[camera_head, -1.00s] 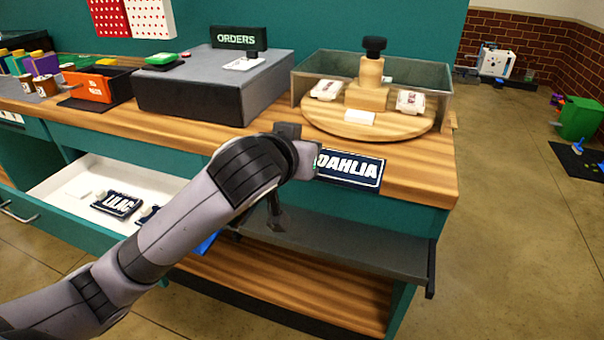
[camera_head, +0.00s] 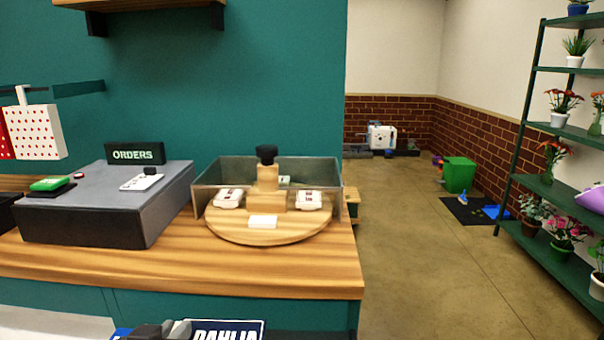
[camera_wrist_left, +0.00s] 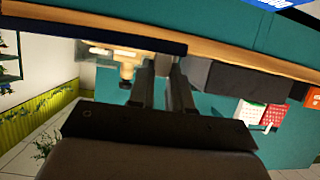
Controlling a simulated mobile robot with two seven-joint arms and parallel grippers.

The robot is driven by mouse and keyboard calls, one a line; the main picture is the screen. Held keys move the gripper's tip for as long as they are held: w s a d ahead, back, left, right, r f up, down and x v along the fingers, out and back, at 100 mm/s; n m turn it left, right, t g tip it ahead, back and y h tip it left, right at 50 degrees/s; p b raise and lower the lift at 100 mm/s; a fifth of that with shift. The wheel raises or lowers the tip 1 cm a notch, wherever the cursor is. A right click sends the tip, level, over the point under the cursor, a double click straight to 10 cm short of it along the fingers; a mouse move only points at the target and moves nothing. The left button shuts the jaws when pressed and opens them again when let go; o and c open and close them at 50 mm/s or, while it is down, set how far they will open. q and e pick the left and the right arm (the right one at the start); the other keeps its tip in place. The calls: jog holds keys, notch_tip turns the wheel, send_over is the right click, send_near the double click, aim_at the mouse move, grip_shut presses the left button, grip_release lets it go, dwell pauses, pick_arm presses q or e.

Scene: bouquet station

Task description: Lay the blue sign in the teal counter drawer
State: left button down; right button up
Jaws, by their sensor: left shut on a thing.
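The blue sign (camera_head: 235,331), dark with white DAHLIA lettering and a white border, shows at the bottom edge of the head view, cut off below. My left gripper (camera_head: 163,332) is shut on it, in front of the counter; most of that gripper is out of the frame. In the left wrist view, the two fingers (camera_wrist_left: 163,92) stand close together, and a dark strip, probably the sign, crosses above them. The pale inside of the teal counter drawer (camera_head: 45,322) shows at the lower left of the head view; its contents are out of view. My right gripper is not seen.
The wooden counter top (camera_head: 270,275) carries a grey box (camera_head: 95,215) with an ORDERS sign (camera_head: 135,153), and a round wooden stand (camera_head: 300,231) before a metal tray (camera_head: 332,187). Open floor (camera_head: 420,270) lies right of the counter. A green plant shelf (camera_head: 545,185) stands farther right.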

pick_arm(q)
jog(key=shift+s+a+f+p, duration=0.15)
jog(key=shift+s+a+f, duration=0.1)
jog(key=shift+s, duration=0.45)
jog(key=shift+s+a+f+p, duration=0.2)
jog(key=shift+s+f, duration=0.1)
jog(key=shift+s, duration=0.45)
jog(key=shift+s+a+f+p, duration=0.15)
jog(key=shift+s+a+f, duration=0.1)
jog(key=shift+s, duration=0.45)
